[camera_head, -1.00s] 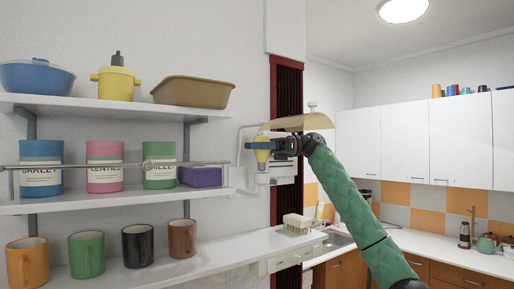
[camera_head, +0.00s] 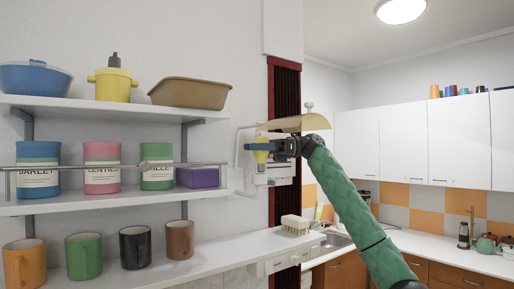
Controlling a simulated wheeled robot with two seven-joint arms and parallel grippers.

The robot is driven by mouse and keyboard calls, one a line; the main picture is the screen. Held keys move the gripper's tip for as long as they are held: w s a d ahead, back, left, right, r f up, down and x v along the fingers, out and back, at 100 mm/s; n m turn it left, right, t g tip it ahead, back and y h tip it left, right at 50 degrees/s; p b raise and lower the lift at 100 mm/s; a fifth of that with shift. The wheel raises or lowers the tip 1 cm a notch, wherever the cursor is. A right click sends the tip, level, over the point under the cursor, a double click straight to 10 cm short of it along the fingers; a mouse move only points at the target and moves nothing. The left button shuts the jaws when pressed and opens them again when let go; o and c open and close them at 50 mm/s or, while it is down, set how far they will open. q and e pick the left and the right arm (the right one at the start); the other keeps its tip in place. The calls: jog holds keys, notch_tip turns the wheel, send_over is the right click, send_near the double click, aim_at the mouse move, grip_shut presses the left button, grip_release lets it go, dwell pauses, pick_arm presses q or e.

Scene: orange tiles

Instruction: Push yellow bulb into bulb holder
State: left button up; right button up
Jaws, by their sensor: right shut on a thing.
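A yellow bulb (camera_head: 262,155) with a blue part at its top (camera_head: 258,146) is upright, narrow end down, in front of the wall. My right gripper (camera_head: 272,147) is shut on it from the right, with my green arm reaching up from the lower right. A white holder-like fitting (camera_head: 246,182) with a wall pipe is just below and behind the bulb. I cannot tell whether the bulb touches it. My left gripper is not in view.
A beige hood-like cover (camera_head: 298,123) is right above the gripper. Shelves (camera_head: 100,205) with canisters, mugs, a yellow pot and a tan basin fill the left. White cabinets (camera_head: 405,142) are at right.

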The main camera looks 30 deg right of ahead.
jog(key=shift+s+d+f+b, duration=0.1)
jog(key=shift+d+f+b, duration=0.15)
jog(key=shift+f, duration=0.25)
jog(key=shift+s+d+f+b, duration=0.15)
jog(key=shift+f+b, duration=0.15)
jog(key=shift+f, duration=0.45)
jog(key=shift+r, duration=0.1)
jog(key=shift+w+a+r+p, duration=0.1)
jog(key=shift+a+r+p, duration=0.1)
jog(key=shift+r, duration=0.3)
jog(key=shift+w+a+r+p, duration=0.1)
jog(key=shift+r+p, duration=0.1)
jog(key=shift+r, duration=0.35)
jog(key=shift+r, duration=0.1)
